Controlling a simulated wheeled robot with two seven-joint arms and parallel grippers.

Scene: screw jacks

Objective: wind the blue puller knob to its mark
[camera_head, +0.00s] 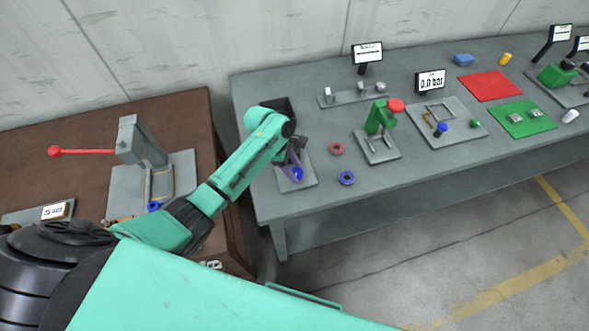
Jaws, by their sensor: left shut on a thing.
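A blue knob (297,174) shows on a small grey base plate (311,183) near the left end of the grey table. My left arm reaches over the brown table, and my left gripper (295,163) points down at this knob and is shut on it. The gripper and wrist hide most of the knob's fixture, and I cannot make out a mark on it. My right gripper is not in view.
A red ring (336,149) and a blue ring (346,178) lie right of the plate. A green jack with a red knob (395,105) stands further right. On the brown table is a grey press with a red-balled lever (85,152). The grey table's front edge is close.

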